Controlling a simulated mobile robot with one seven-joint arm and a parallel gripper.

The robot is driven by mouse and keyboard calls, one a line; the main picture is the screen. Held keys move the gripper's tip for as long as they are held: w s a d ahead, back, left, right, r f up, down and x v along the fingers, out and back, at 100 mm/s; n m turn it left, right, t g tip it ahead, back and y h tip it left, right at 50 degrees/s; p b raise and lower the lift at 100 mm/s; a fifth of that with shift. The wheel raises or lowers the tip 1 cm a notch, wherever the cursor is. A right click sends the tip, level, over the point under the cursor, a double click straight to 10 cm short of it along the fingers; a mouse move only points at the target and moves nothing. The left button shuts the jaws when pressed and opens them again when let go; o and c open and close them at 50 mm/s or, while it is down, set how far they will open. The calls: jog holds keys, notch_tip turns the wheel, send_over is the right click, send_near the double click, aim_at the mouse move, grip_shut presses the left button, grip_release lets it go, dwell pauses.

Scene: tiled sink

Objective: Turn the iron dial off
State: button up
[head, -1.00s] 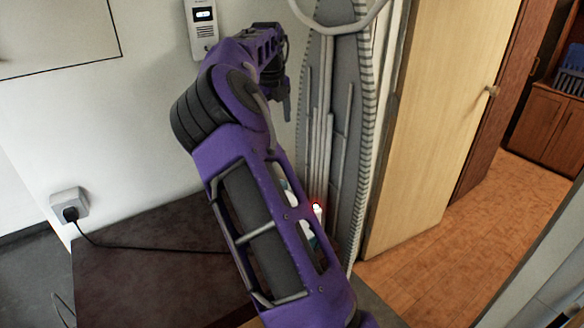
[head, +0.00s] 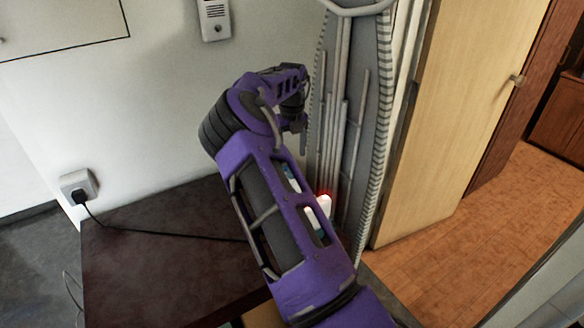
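The iron (head: 324,204) shows only in small white and blue parts behind my purple arm, near the right end of the dark counter. A red light glows at its top right. Its dial cannot be made out, as my arm covers most of the iron. My gripper (head: 297,118) is at the far end of the arm, above and beyond the iron, in front of the ironing board. It is small and dark there, and its fingers cannot be told apart. No contact between gripper and iron is visible.
A grey ironing board (head: 345,120) stands upright behind the iron, close to my gripper. A black cord runs over the dark counter (head: 150,265) to a wall plug (head: 78,188). An intercom (head: 214,18) hangs on the wall. A wooden door (head: 450,110) stands at right, with open floor beyond.

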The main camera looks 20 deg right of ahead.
notch_tip(320, 180, down, 6)
jog(key=shift+f, duration=0.2)
grip_shut()
dwell(0.4)
